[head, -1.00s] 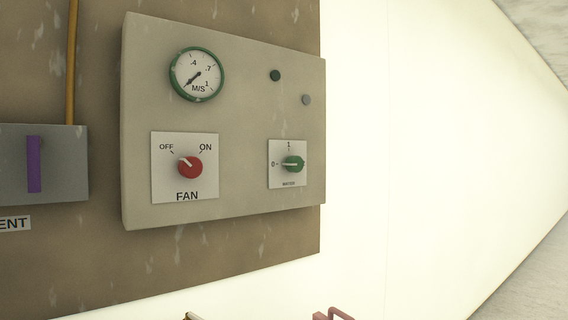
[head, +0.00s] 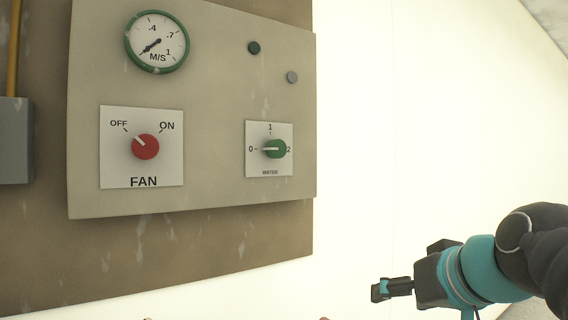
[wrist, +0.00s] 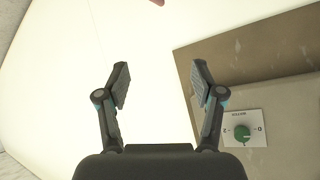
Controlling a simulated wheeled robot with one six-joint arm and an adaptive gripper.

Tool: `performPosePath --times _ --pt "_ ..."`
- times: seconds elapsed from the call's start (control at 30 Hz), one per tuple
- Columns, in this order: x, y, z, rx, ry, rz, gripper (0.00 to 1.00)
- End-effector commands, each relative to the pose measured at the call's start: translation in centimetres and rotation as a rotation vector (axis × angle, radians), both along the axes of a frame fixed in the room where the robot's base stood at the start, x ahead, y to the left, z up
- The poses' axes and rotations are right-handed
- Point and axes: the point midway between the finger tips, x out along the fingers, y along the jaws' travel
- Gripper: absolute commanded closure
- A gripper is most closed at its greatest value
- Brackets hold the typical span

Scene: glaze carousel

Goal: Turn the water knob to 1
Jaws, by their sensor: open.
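The water knob (head: 275,149) is green, on a white plate (head: 284,168) marked 0, 1 and 2, on the right of the beige panel. Its white pointer line points left, at 0. The knob also shows at the lower right of the wrist view (wrist: 242,132), seen turned around. My gripper (head: 377,290) is at the lower right of the head view, below and right of the knob and apart from it. In the wrist view my gripper (wrist: 161,84) has its fingers spread, with nothing between them.
A red fan knob (head: 146,147) sits left of the water knob, its pointer toward OFF. A grey box (head: 14,140) is at the far left. Space right of the panel is clear.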

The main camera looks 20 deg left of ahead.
Motion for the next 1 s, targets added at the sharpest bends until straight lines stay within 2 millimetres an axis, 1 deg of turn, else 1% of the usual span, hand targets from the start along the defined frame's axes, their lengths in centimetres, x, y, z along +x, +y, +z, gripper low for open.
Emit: performPosePath --times 0.03,0.07,0.1,0.17,0.2,0.3,0.4,0.43,0.5,0.6,0.77,0.87,1.0 --pt "1.5 1.8 2.0 0.04 -0.054 0.04 0.33" --pt "2.2 2.8 3.6 0.064 -0.087 0.065 0.33" --pt "3.1 4.1 5.7 0.096 -0.131 0.097 0.33" --pt "4.1 6.0 8.9 0.145 -0.197 0.143 0.33" --pt "4.6 7.2 10.8 0.176 -0.239 0.171 0.33" --pt "5.4 9.6 15.1 0.246 -0.333 0.235 0.33" --pt "5.8 11.3 18.4 0.302 -0.404 0.281 0.33" --pt "5.8 11.7 19.2 0.315 -0.422 0.292 0.33" --pt "5.8 12.3 20.6 0.338 -0.451 0.311 0.33" --pt "5.8 12.9 21.8 0.357 -0.477 0.326 0.33" --pt "6.4 13.9 22.3 0.363 -0.483 0.332 0.33" --pt "7.4 15.0 22.2 0.362 -0.481 0.332 0.33" --pt "9.1 16.9 22.3 0.363 -0.479 0.332 0.33"
